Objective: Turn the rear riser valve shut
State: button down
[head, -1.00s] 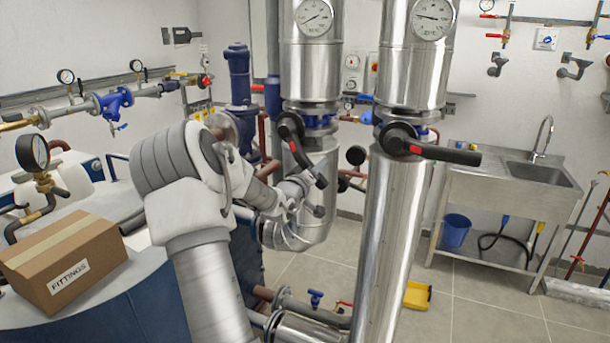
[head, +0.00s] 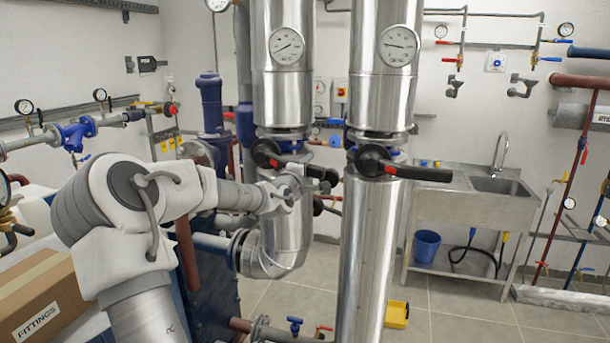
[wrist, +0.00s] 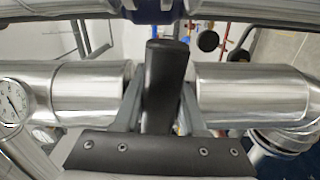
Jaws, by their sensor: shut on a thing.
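The rear riser valve (head: 266,153) is on the left steel riser in the head view. It has a black hub with a red mark and a black lever that points right and slightly down. My gripper (head: 312,180) is at the lever's outer part. In the wrist view the dark lever (wrist: 165,85) stands between the two fingers of my gripper (wrist: 163,108), which is shut on it. The arm partly hides the pipe behind the lever.
The front riser (head: 370,250) stands close on the right, with its own black lever (head: 425,173) pointing right. A fittings box (head: 45,300) is at lower left. A sink (head: 497,187) and blue bucket (head: 427,246) are at the back right. A yellow tray (head: 397,314) lies on the floor.

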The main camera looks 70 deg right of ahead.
jog(key=shift+r+n, duration=0.6)
jog(key=shift+r, duration=0.5)
jog(key=c, duration=0.5)
grip_release()
jog(key=shift+f, duration=0.2)
jog(key=shift+a+f, duration=0.1)
jog(key=a, duration=0.5)
jog(key=s+a+b, duration=0.1)
jog(key=a, duration=1.1)
jog(key=shift+s, duration=0.25)
